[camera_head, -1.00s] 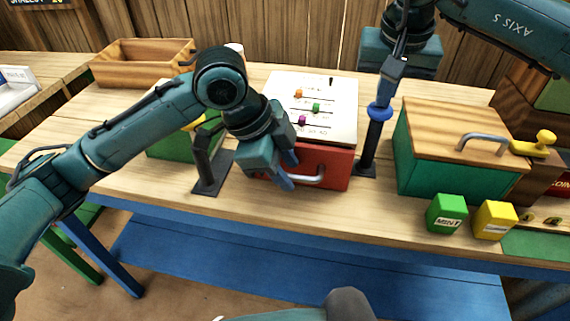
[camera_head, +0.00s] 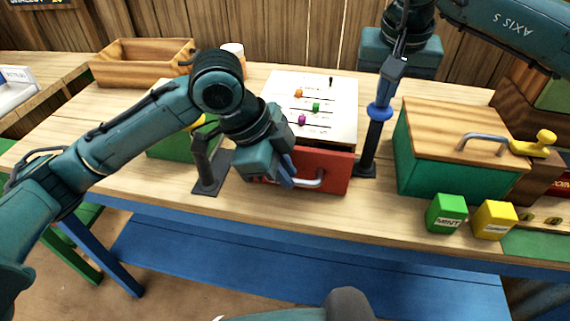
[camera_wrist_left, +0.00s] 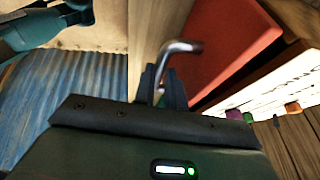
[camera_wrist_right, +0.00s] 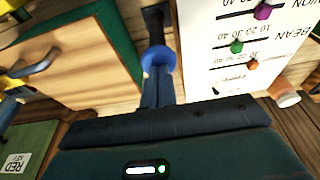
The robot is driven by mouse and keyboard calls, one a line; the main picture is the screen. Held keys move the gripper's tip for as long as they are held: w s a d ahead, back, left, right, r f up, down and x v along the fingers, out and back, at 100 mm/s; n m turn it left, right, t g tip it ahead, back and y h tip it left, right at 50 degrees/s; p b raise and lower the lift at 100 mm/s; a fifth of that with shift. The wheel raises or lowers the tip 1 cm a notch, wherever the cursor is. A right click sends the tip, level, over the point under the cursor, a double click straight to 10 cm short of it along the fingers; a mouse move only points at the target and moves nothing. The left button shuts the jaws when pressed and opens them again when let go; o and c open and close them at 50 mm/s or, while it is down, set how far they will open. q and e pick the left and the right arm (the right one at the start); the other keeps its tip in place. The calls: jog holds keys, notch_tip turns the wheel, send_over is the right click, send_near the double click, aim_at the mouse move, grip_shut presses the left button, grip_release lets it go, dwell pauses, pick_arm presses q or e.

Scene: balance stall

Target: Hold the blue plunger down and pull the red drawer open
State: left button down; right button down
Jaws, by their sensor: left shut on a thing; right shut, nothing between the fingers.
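The red drawer front (camera_head: 330,166) with its grey handle (camera_head: 318,180) sits under a white sloped panel (camera_head: 335,92). My left gripper (camera_head: 289,178) is shut on the handle, which also shows between its fingers in the left wrist view (camera_wrist_left: 182,47). There the red front (camera_wrist_left: 222,40) stands a little out from the cabinet. The blue plunger (camera_head: 379,112) tops a dark post to the right of the drawer. My right gripper (camera_head: 383,98) is shut and empty, its fingertips down on the plunger's top. The plunger also shows in the right wrist view (camera_wrist_right: 158,59).
A dark post (camera_head: 207,170) stands left of the drawer, close to my left gripper. A green box with wooden lid (camera_head: 455,170) stands right of the plunger, with green (camera_head: 446,213) and yellow (camera_head: 494,219) blocks in front. An open wooden tray (camera_head: 140,75) is at back left.

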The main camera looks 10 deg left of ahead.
pick_arm(q)
jog(key=s, duration=1)
jog(key=c, duration=1.5)
grip_release()
jog(key=shift+o, duration=0.2)
pick_arm(e)
jog(key=shift+f, duration=0.1)
pick_arm(q)
jog(key=v, duration=1.2)
